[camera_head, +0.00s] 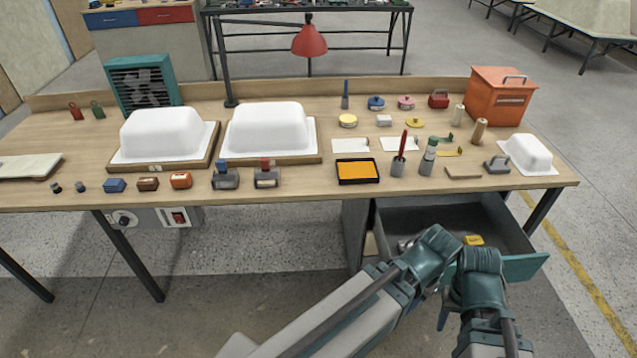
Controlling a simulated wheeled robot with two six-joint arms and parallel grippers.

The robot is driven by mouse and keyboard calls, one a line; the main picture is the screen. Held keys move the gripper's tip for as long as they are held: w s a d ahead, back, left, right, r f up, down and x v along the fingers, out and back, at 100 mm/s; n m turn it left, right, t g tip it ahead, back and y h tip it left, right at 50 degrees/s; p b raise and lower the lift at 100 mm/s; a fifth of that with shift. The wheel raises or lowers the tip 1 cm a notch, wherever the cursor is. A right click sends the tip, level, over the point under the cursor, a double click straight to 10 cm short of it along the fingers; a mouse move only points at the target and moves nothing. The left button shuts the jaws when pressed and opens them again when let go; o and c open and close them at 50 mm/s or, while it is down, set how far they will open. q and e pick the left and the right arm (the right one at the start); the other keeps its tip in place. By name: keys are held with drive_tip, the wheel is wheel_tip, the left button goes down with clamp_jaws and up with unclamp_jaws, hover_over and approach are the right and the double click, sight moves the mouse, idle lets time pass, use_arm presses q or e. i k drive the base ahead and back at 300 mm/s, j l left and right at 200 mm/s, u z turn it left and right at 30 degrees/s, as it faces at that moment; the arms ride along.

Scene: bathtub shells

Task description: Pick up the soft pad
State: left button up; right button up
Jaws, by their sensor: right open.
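I cannot tell for sure which thing is the soft pad. A small yellow piece (474,240) lies in the open grey drawer (497,213) under the table's right part, partly hidden by my arm. An orange flat sheet (357,170) lies in a black tray on the table. My left gripper does not show.
Two white tub shells (164,132) (268,128) stand on wooden boards on the table (290,188). An orange toolbox (500,95) is at the back right. The teal drawer front (518,268) sticks out near my arm.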

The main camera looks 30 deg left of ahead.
sight(476, 240)
drive_tip(key=i+l+u, duration=0.15)
drive_tip(key=u, duration=0.2)
drive_tip(key=i+l+u, duration=0.2)
drive_tip(key=u, duration=0.15)
drive_tip(key=i+l+u, duration=0.1)
drive_tip(key=l+u, duration=0.25)
drive_tip(key=j, duration=0.1)
